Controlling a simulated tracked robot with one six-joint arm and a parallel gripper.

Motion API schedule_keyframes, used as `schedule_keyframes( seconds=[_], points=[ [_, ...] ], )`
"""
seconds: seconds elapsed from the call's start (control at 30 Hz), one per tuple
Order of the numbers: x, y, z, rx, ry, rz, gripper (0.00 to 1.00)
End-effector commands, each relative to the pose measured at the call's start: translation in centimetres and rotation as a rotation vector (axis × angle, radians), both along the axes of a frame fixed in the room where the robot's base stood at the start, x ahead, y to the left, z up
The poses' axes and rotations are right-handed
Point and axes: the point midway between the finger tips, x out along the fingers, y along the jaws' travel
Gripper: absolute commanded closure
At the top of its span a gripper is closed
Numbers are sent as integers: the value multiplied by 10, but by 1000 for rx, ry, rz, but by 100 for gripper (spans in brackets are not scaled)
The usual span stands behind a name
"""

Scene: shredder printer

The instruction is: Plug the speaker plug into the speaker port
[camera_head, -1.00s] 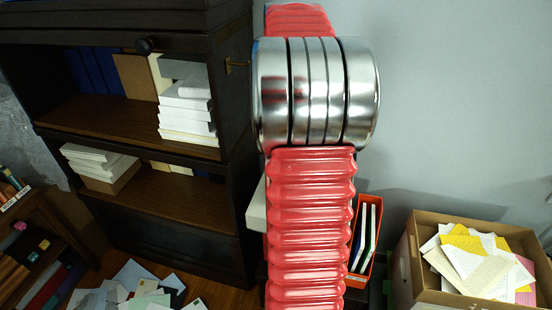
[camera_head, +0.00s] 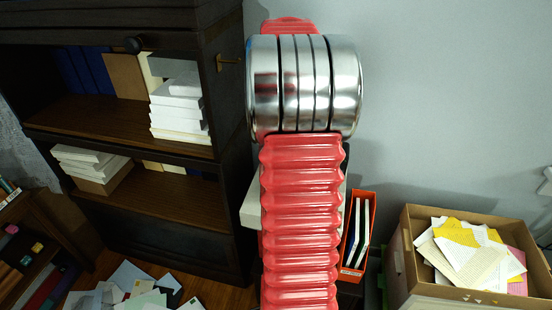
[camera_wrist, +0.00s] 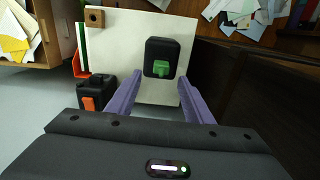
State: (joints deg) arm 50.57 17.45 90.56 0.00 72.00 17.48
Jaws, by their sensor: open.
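My gripper (camera_wrist: 160,88) shows in the wrist view with two purple fingers spread apart and nothing clamped between them. Beyond the fingertips, a black block with a green piece (camera_wrist: 161,68) sits on a white surface (camera_wrist: 125,35). A second black block with an orange piece (camera_wrist: 94,95) is to the left, near the edge of that surface. A small brown block with a dark hole (camera_wrist: 95,17) is at the upper left. I cannot tell which of these is the speaker plug or the speaker port. In the head view my red arm hides the work area and the gripper.
A dark bookcase (camera_head: 125,205) stands left of my arm in the head view. A white edge (camera_head: 250,203) shows behind the arm. An orange folder holder (camera_head: 358,235) and a cardboard box of papers (camera_head: 405,265) are to the right. Papers lie on the floor (camera_head: 130,285).

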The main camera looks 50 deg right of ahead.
Motion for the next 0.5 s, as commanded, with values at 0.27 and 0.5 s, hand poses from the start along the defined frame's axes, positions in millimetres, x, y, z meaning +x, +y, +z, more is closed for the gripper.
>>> schedule_keyframes(
  seconds=[0.27,0.5],
  points=[
    [0,0,-23,1,0,0,53],
    [0,0,-23,0,0,0,53]
  ],
)
